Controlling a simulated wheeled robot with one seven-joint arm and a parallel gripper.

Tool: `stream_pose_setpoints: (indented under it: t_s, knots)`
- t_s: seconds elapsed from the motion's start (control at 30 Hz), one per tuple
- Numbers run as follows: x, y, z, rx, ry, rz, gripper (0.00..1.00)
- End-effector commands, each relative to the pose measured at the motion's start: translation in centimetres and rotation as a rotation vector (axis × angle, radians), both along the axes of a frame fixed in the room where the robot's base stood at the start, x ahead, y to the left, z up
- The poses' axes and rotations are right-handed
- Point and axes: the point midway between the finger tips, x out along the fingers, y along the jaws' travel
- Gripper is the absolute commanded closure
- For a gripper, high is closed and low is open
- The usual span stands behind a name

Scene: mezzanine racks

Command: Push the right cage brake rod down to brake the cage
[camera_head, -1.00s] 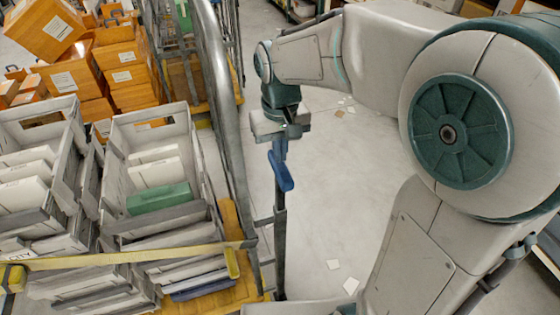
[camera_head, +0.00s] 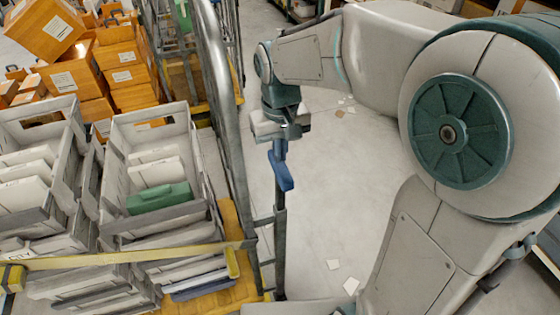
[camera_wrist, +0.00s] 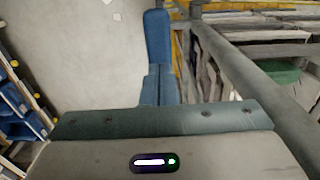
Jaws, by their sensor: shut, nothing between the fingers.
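The brake rod (camera_head: 280,240) is a dark upright bar beside the right edge of the cage (camera_head: 222,110), with a blue grip (camera_head: 281,172) at its top. My gripper (camera_head: 279,148) points down over the blue grip, with its fingers shut. It looks to be at the top of the grip, but I cannot tell whether they touch. In the wrist view the blue grip (camera_wrist: 158,42) stands up beyond the teal edge of my gripper, left of the cage's grey rail (camera_wrist: 258,90). The fingertips are hidden in the wrist view.
The cage holds grey crates (camera_head: 160,220) with white packets and a green item, behind a yellow strap (camera_head: 120,258). Orange boxes (camera_head: 120,65) are stacked behind. The floor right of the rod is clear, with a few paper scraps (camera_head: 350,285).

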Motion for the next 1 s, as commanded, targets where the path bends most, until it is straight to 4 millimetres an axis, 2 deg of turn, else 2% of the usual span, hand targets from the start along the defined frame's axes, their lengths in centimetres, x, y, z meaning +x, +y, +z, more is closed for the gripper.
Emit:
stream_pose_setpoints:
  t_s: [1.0]
  knots:
    - [-0.1, 0.0, -5.3, -0.001, 0.003, 0.000, 1.00]
